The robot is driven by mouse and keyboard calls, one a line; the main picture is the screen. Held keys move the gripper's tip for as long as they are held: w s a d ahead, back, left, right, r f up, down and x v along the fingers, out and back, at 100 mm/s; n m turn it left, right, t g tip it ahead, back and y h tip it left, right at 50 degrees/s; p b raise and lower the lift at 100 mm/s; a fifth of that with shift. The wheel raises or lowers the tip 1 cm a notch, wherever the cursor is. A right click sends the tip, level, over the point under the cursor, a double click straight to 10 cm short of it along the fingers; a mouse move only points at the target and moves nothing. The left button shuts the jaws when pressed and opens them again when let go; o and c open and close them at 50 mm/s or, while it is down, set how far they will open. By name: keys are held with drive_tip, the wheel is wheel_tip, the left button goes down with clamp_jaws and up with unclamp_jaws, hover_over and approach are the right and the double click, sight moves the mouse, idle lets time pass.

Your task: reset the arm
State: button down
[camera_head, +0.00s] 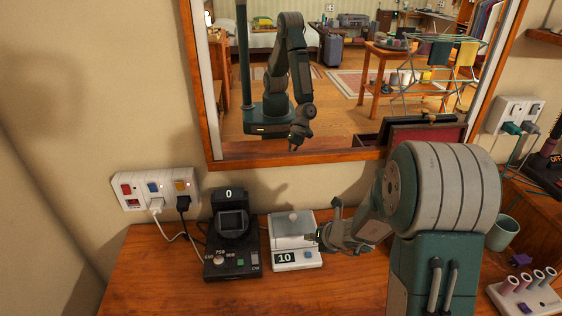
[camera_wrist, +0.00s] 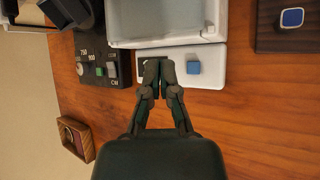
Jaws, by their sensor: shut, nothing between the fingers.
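My gripper (camera_head: 322,236) is at the end of my arm, low over the wooden table beside a white scale-like device (camera_head: 294,257) whose display reads 10. In the wrist view my gripper (camera_wrist: 158,64) points at the front panel of that white device (camera_wrist: 207,66), near its blue button (camera_wrist: 194,68). The fingertips are together with nothing between them. I cannot tell whether they touch the panel. My arm's large links hide part of the table's right side in the head view.
A black device (camera_head: 231,247) with a dial and a 0 display stands left of the white one. A power strip (camera_head: 155,189) with cables is on the wall. A mirror (camera_head: 340,80) rises behind the table. A green mug (camera_head: 503,233) stands right. Front table is clear.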

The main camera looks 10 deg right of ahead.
drive_tip(key=s+a+r+n+g+y, duration=0.1)
drive_tip(key=s+a+r+n, duration=0.3)
drive_tip(key=r+n, duration=0.45)
drive_tip(key=s+a+r+n+g, duration=0.1)
drive_tip(key=s+a+r+n, duration=0.1)
drive_tip(key=s+r+n, duration=0.65)
drive_tip(key=s+d+r+n+h, duration=0.2)
drive_tip(key=s+d+n+h, duration=0.1)
drive_tip(key=s+n, duration=0.4)
drive_tip(key=s+d+r+n+h, duration=0.3)
drive_tip(key=s+n, duration=0.4)
drive_tip(key=n, duration=0.6)
drive_tip(key=shift+r+n, duration=0.35)
drive_tip(key=shift+n, duration=0.05)
drive_tip(key=shift+a, duration=0.1)
